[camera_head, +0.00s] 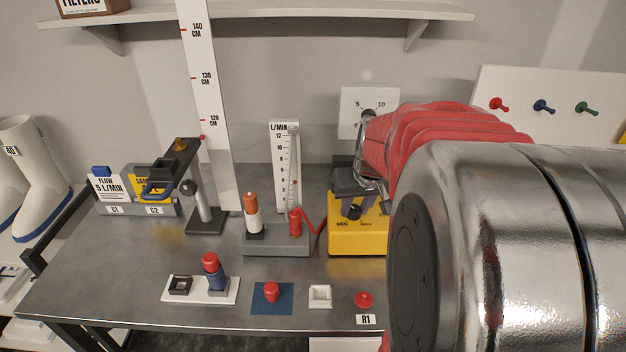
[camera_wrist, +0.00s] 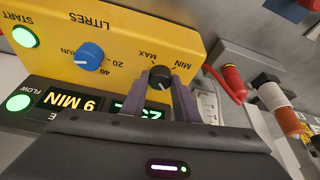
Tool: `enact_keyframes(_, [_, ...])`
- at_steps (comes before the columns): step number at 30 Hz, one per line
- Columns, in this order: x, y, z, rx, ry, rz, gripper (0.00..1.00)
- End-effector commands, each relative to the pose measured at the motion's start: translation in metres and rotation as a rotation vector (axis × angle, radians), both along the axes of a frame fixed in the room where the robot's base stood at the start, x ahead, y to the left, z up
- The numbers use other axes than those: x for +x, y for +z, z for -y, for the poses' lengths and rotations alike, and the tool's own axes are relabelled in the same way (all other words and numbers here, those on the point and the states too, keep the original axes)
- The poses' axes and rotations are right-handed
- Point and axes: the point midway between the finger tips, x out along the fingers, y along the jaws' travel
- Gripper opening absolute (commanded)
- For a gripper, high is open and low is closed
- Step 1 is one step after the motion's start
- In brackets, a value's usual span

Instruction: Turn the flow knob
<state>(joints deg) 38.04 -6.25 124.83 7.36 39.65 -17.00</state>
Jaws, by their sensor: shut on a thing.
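The yellow pump box (camera_wrist: 125,30) fills the upper left of the wrist view, and its front also shows in the head view (camera_head: 357,238). The black flow knob (camera_wrist: 160,78) sits on its face by the MIN and MAX marks. My gripper (camera_wrist: 158,82) has its two grey-purple fingers on either side of this knob, shut on it. In the head view, my gripper (camera_head: 352,205) is at the box's front, partly hidden by my arm. A blue knob (camera_wrist: 88,56) by the LITRES scale is beside it, clear of the fingers.
Green lit buttons (camera_wrist: 25,37) and a lit display (camera_wrist: 70,100) are near my gripper. Left of the box stand a flow gauge (camera_head: 285,165) and a red-topped part (camera_head: 295,222) with a red hose. The bench (camera_head: 120,270) is bare at front left.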

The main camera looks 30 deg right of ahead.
Motion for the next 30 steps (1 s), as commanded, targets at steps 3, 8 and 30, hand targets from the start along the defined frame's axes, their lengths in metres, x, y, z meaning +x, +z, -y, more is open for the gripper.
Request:
enact_keyframes(3, [-0.001, 0.0, 0.001, -0.003, -0.001, 0.0, 0.05])
enact_keyframes(8, [0.0, 0.0, 0.001, -0.003, -0.001, 0.0, 0.37])
enact_keyframes(30, [-0.01, 0.027, -0.004, -0.003, -0.001, 0.003, 0.46])
